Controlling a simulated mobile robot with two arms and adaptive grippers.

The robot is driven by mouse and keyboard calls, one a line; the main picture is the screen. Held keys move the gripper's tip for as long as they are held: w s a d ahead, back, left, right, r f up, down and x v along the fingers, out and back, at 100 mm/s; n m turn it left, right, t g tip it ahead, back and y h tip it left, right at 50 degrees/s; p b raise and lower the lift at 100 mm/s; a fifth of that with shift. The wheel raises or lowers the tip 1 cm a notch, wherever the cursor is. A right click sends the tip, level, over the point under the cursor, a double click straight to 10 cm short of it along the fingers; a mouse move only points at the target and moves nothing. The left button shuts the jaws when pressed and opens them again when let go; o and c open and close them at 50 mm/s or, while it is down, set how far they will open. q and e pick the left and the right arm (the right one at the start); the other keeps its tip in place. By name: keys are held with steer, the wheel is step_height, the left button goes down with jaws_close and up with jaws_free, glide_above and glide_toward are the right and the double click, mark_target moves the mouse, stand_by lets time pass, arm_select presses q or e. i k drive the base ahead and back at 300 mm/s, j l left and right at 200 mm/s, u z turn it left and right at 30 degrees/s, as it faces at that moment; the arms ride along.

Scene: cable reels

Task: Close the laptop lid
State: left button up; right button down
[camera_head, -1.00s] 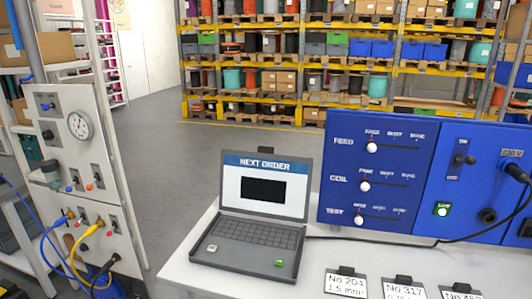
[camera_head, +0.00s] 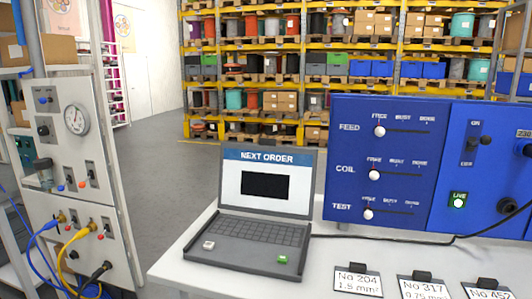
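A dark grey laptop (camera_head: 245,232) stands on the light grey bench, left of the blue control panel. Its lid (camera_head: 265,182) is open and roughly upright, and the screen reads "NEXT ORDER" above a black rectangle. A white square (camera_head: 208,245) sits at the left front of the keyboard base and a green one (camera_head: 282,260) at the right front. Nothing touches the laptop. Neither of my grippers shows in the head view.
The blue panel (camera_head: 345,180) with sliders stands right of the laptop, with a cable running along the bench (camera_head: 320,255). Label cards (camera_head: 358,282) lie at the front right. A grey panel (camera_head: 70,170) with gauge and cables stands left. Shelves (camera_head: 250,85) fill the back.

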mark_target(266, 178)
steer(key=i+j, duration=0.2)
steer(key=j, duration=0.15)
steer(key=i+j, duration=0.25)
steer(key=i+j+z, duration=0.1)
steer(key=j, duration=0.35)
steer(key=i+j, duration=0.5)
steer(key=j, duration=0.2)
steer(key=i+j+z, duration=0.1)
steer(key=j, duration=0.25)
steer(key=i, duration=0.1)
